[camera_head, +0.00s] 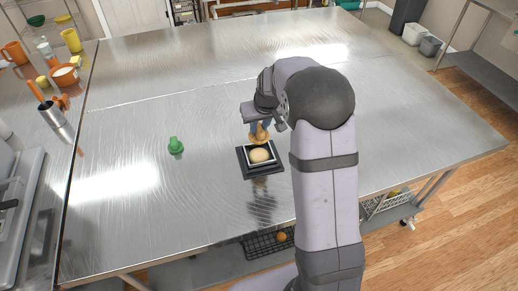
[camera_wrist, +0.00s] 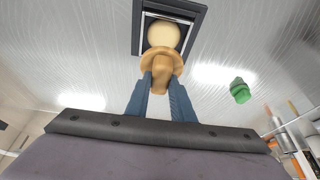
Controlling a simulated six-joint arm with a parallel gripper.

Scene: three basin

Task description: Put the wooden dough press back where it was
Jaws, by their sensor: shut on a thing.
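The wooden dough press (camera_head: 261,134) is light brown with a round base and a knob handle. My gripper (camera_head: 257,127) is shut on its handle, and the press also shows between the two blue fingers in the wrist view (camera_wrist: 161,66). A pale round dough ball (camera_head: 260,155) lies in a black square tray (camera_head: 245,172) on the steel table. In the head view the press is right at the far side of the dough, apparently above the tray's far edge. I cannot tell its exact height.
A green bottle-like object (camera_head: 176,146) stands on the steel table (camera_head: 130,215) left of the tray. A side counter at the left holds cups, a metal cylinder (camera_head: 52,113) and other items. Much of the table around the tray is clear.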

